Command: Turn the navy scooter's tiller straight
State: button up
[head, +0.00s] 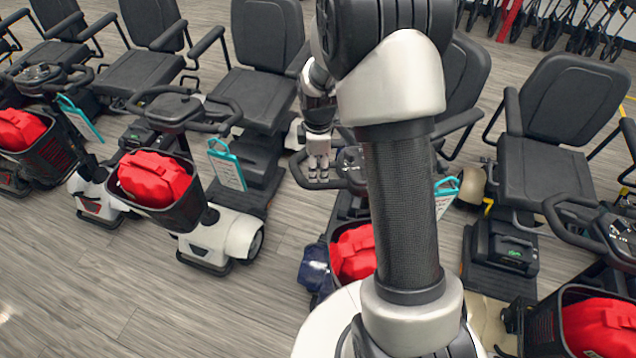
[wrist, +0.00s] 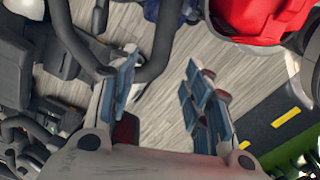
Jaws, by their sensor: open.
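The navy scooter (head: 315,268) stands in the middle of the head view, mostly hidden behind my arm. Its navy front part shows at the lower left of a red bag (head: 352,252) in its front basket. Its tiller head (head: 350,163) shows just left of my arm, with a dark loop handle. My gripper (head: 318,178) points down at the left part of that handle. In the wrist view my gripper (wrist: 162,68) is open, and the dark curved handlebar (wrist: 152,68) lies by the left finger, partly within the gap. I cannot tell whether they touch.
A white scooter (head: 225,235) with a red bag and teal tag (head: 227,165) stands to the left. Another scooter with a black seat (head: 545,175) stands to the right. Bare wood-look floor (head: 120,280) is free at the front left. Folded walkers (head: 560,25) line the back right.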

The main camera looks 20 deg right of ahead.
aim_at(318, 182)
jog(key=f+b, duration=0.1)
jog(key=f, duration=0.3)
jog(key=f+b, duration=0.1)
jog(key=f, duration=0.3)
jog(key=shift+w+d+f, duration=0.1)
jog(key=shift+w+f, duration=0.1)
jog(key=shift+f, duration=0.05)
jog(key=shift+c, duration=0.5)
grip_shut()
